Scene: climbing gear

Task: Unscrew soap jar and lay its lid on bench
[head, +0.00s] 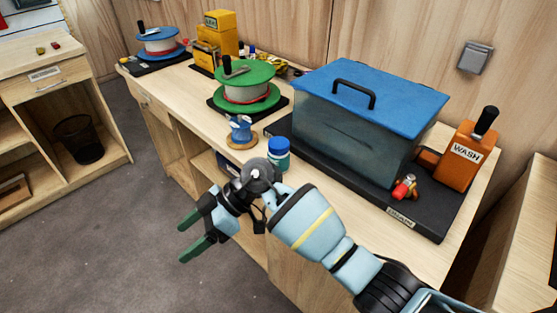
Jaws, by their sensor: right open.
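A small teal jar with a blue lid (277,152), which looks like the soap jar, stands upright on the bench (330,209) near its front edge, just left of the large tank. Its lid is on. My right gripper (184,239) is open and empty, its two green-tipped fingers pointing left, out over the floor in front of the bench. It is apart from the jar, to its lower left. My right wrist is close to the jar's lower part in the picture. My left gripper is not in view.
A tank with a blue lid (398,85) stands on a black tray (427,219) beside an orange WASH container (467,155). A small blue spool (240,133) and a green reel (246,80) stand left of the jar. Some bare bench lies right of the jar.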

